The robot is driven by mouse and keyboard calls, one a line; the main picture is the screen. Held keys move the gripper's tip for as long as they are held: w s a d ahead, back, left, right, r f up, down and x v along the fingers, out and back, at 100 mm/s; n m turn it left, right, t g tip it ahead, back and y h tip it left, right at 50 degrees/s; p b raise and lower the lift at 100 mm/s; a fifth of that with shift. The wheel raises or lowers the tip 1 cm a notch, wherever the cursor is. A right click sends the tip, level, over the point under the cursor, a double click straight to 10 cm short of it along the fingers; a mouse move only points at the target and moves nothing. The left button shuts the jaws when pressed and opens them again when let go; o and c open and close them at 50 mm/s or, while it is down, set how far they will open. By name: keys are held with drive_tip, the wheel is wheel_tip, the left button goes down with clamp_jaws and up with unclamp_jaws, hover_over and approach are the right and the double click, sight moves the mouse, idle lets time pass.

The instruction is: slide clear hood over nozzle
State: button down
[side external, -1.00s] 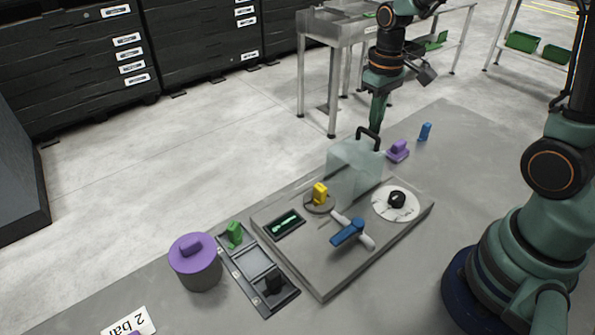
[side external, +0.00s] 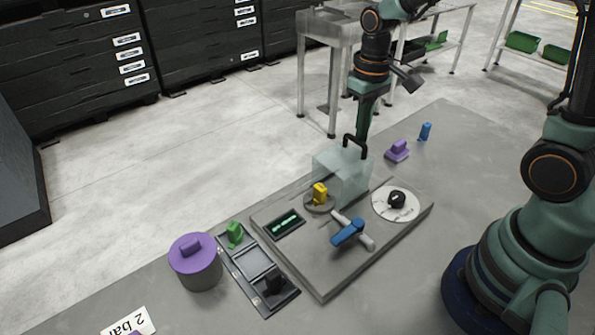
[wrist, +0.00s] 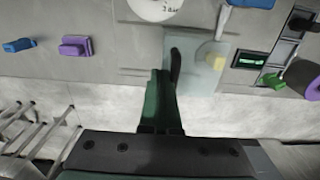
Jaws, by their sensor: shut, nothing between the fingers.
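The clear hood (side external: 345,183) is a see-through box with a black handle (side external: 355,144) on top. It stands upright at the back of the grey panel, and it also shows in the wrist view (wrist: 200,84). My gripper (side external: 361,136) is shut and empty, pointing down close behind the handle, on its right. In the wrist view its green fingers (wrist: 160,102) are just left of the handle. I cannot tell whether they touch. A yellow piece (side external: 319,194) stands on a round base near the hood's left end. No part is clearly recognisable as the nozzle.
A purple-lidded pot (side external: 194,262) stands left. Purple (side external: 397,151) and blue (side external: 425,131) pieces lie on clear table at right.

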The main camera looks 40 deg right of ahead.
sight(340, 160)
drive_tip(key=shift+a, duration=0.45)
drive_tip(key=shift+a, duration=1.65)
drive_tip(key=shift+a, duration=0.8)
wheel_tip(340, 160, up, 6)
drive_tip(key=shift+d, duration=0.45)
